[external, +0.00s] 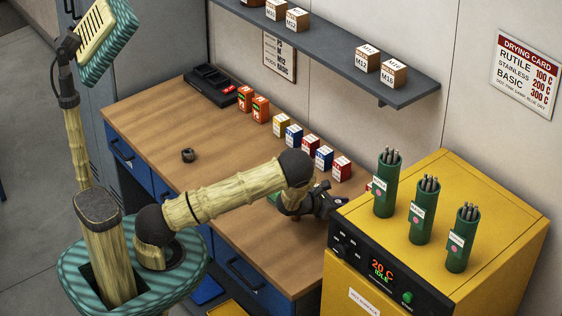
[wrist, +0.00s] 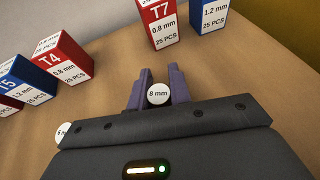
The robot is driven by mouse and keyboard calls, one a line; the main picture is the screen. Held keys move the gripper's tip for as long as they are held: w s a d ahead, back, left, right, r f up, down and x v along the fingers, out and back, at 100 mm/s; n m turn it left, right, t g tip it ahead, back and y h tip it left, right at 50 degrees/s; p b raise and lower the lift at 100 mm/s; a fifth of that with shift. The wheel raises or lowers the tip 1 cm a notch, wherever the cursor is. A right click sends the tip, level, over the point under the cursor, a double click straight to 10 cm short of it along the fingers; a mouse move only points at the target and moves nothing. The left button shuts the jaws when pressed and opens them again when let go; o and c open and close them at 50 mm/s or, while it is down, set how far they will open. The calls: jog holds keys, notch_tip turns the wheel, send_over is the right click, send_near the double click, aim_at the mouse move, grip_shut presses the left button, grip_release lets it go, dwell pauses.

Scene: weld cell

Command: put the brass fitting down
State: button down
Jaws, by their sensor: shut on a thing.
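My gripper (wrist: 158,88) has its purple fingers closed on a small round piece (wrist: 158,94), whose white top reads 8 mm. I take this piece for the brass fitting; its sides are hidden between the fingers and no brass colour shows. In the external view my gripper (external: 338,201) is low over the right end of the wooden bench (external: 225,185), beside the yellow cabinet. The held piece cannot be made out there. Whether it touches the bench top, I cannot tell.
Small boxes stand along the back; a red T7 box (wrist: 160,24) is just beyond my fingers. Another round white label (wrist: 63,129) shows partly behind my gripper's left side. A dark ring (external: 188,155) lies on the bench's left half. The yellow cabinet (external: 480,180) bounds the right.

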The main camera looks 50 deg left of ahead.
jog(key=shift+f, duration=0.2)
jog(key=c, duration=1.3)
grip_release()
jog(key=shift+r, duration=0.25)
jog(key=b+v, duration=0.3)
jog(key=v, duration=0.9)
jog(key=shift+f, duration=0.1)
